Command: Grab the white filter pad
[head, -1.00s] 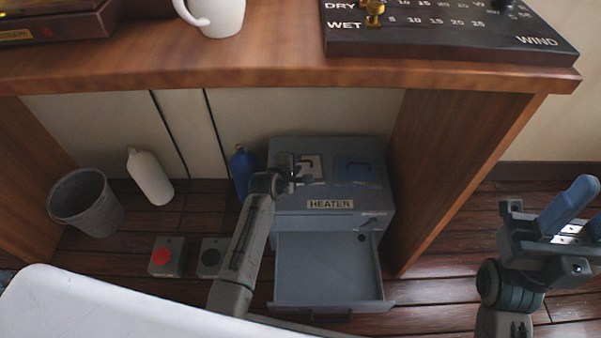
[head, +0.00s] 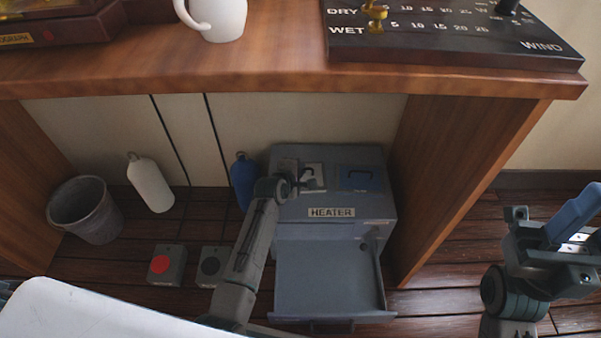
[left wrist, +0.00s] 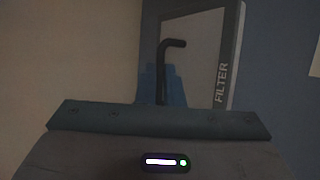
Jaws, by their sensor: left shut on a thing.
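The white filter pad (head: 316,171) sits at the top left of the grey heater (head: 349,211), partly hidden by my gripper. In the left wrist view, the pad (left wrist: 213,60) shows the word FILTER and a black bent handle (left wrist: 163,75). My left gripper (head: 303,184) reaches in from the front and is shut on the pad by this handle. Its blue fingertips (left wrist: 162,86) show beside the handle. I cannot tell whether the pad is raised. My right gripper (head: 582,228) is at the far right, open and empty, partly cut off by the frame edge.
A blue pad (head: 360,180) with a handle lies right of the white one. The heater's drawer (head: 325,283) is open and empty. A desk (head: 270,78) overhangs. A bin (head: 85,213), white bottle (head: 150,185), blue bottle (head: 241,180) and two button boxes (head: 168,266) stand left.

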